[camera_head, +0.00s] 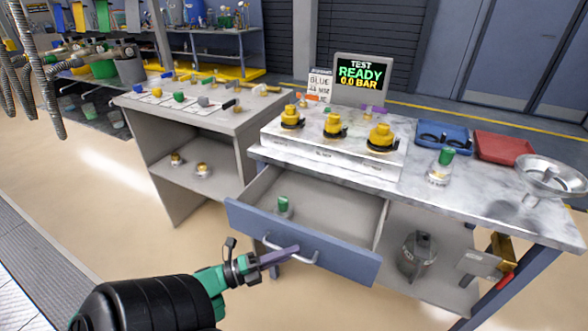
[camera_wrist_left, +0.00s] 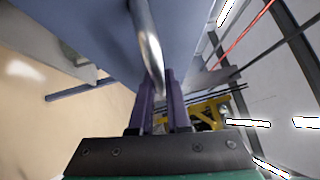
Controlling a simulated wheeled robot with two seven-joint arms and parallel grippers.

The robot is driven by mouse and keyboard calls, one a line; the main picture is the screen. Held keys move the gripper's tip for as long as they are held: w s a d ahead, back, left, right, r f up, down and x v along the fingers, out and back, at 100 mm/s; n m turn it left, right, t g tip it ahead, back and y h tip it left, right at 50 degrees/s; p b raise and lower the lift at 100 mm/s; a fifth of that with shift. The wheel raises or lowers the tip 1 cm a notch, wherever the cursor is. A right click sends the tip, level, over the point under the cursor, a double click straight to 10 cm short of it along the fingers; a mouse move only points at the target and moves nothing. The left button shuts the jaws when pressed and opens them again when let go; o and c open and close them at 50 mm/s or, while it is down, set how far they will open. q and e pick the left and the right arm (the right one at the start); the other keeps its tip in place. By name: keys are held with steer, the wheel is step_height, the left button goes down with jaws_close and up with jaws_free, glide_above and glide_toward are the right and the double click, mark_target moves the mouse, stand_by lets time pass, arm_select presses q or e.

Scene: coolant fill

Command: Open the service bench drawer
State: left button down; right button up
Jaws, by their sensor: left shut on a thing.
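The service bench drawer (camera_head: 305,244) has a blue front and stands pulled out from under the marble-topped bench (camera_head: 480,192). Its silver bar handle (camera_head: 290,252) is on the front face; it also shows in the left wrist view (camera_wrist_left: 148,45). My left gripper (camera_head: 285,254) is shut on the handle, with its purple fingers on either side of the bar in the left wrist view (camera_wrist_left: 160,92). Inside the drawer lies a small green-capped item (camera_head: 283,206). My right gripper is not in view.
Yellow-capped fittings (camera_head: 333,126) stand on a white block on the bench. A blue tray (camera_head: 442,138), a red tray (camera_head: 502,148), a green-capped jar (camera_head: 440,168) and a metal funnel (camera_head: 552,178) are at the right. A grey canister (camera_head: 417,254) sits on the lower shelf.

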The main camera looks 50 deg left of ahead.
arm_select(q)
steer(key=shift+s, duration=0.1)
steer(key=c, duration=0.9)
jaws_free()
steer(key=b+v, duration=0.2)
steer(key=v, duration=1.2)
steer(key=shift+s+a+f+b, duration=0.1)
steer(key=shift+s+a+b, duration=0.05)
steer(key=shift+s+b, duration=0.15)
steer(key=shift+w, duration=0.1)
